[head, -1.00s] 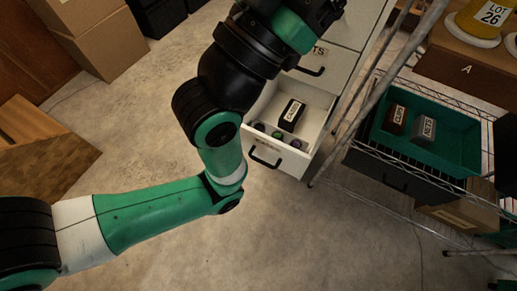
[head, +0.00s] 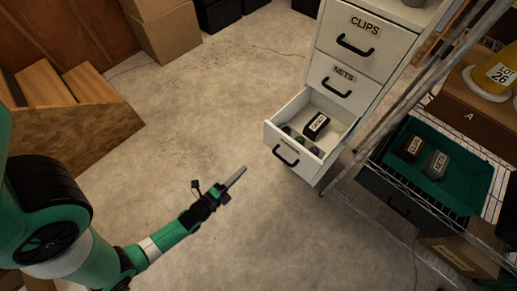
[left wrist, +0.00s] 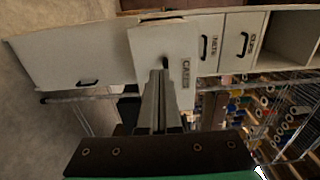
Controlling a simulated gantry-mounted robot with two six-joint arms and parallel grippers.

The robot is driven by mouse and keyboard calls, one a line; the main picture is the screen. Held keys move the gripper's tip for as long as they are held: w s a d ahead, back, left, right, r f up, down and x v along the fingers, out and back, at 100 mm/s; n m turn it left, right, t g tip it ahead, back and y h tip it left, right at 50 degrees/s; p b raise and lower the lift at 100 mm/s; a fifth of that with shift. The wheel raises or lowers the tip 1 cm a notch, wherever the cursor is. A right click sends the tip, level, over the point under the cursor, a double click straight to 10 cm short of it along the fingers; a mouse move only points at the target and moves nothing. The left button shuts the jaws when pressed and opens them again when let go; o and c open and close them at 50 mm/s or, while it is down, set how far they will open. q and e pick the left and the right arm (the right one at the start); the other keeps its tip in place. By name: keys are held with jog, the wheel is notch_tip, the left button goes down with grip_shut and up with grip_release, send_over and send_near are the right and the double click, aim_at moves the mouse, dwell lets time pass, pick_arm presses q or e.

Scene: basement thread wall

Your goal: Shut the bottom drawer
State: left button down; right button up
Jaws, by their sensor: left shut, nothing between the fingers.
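The white bottom drawer (head: 297,160) of the cabinet is pulled out, with a black handle on its front. It holds a dark labelled box (head: 316,125) and several small round items. My left gripper (head: 240,173) is shut and empty, in front of the drawer and to its lower left, apart from it in the head view. In the left wrist view the closed fingers (left wrist: 160,82) point at the drawer's front (left wrist: 150,40) and cover part of it. The remaining gap is hard to judge. My right gripper is not in view.
Above are the shut NETS drawer (head: 340,82) and CLIPS drawer (head: 362,42). A wire rack with a teal tray (head: 455,185) stands close at the right. The concrete floor between is clear.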

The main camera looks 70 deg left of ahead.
aim_at(272, 141)
pick_arm(q)
jog(key=b+x, duration=0.3)
jog(key=x, duration=1.1)
jog(key=shift+a, duration=0.1)
jog(key=shift+s, duration=0.1)
